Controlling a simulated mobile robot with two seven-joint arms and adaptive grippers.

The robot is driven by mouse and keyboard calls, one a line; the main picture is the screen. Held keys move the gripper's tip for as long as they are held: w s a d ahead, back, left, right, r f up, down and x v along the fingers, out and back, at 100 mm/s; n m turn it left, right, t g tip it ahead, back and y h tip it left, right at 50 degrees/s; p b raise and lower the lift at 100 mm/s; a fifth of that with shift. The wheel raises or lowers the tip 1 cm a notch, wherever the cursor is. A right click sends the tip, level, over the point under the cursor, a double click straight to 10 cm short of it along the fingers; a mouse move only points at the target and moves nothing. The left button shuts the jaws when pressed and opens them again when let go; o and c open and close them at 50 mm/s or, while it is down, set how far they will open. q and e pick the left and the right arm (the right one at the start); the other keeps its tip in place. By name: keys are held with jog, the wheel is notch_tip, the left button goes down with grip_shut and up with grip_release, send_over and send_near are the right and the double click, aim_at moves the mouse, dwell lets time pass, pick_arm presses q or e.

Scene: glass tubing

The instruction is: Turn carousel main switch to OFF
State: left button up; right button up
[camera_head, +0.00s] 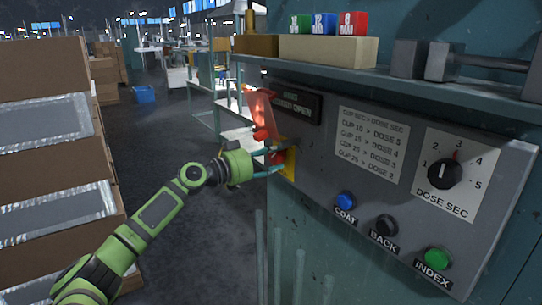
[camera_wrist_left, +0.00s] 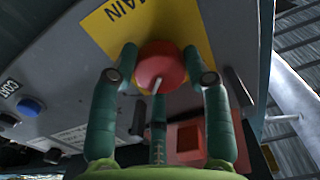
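The main switch has a red round knob (camera_wrist_left: 160,66) on a yellow plate (camera_wrist_left: 112,32) lettered MAIN. A pale line shows on the knob. In the head view the yellow plate (camera_head: 290,166) is at the left end of the grey control panel, with the knob mostly hidden by my gripper. My left gripper (camera_head: 272,160) is at the plate. In the wrist view its green fingers (camera_wrist_left: 160,62) are bent in around the knob, with two fingertips against its sides. The knob's exact setting is unclear. My right gripper is not in view.
A raised red flap (camera_head: 262,112) is just above my left gripper. The panel also bears a dose dial (camera_head: 443,174) and blue (camera_head: 345,200), black (camera_head: 386,226) and green (camera_head: 438,258) buttons. A shelf (camera_head: 400,85) juts out above. Stacked boxes (camera_head: 45,150) stand at left.

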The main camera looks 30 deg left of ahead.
pick_arm(q)
jog(key=shift+a+r, duration=0.1)
jog(key=shift+r, duration=0.15)
jog(key=shift+r+n, duration=0.1)
jog(key=shift+n, duration=0.3)
jog(key=shift+n+b, duration=0.35)
jog(key=shift+n, duration=0.15)
jog(key=shift+a+n+p, duration=0.15)
jog(key=shift+n+p, duration=0.65)
jog(key=shift+n, duration=3.25)
jog(key=shift+a+n+p, duration=0.1)
jog(key=shift+n+p, duration=0.7)
jog(key=shift+n, duration=3.25)
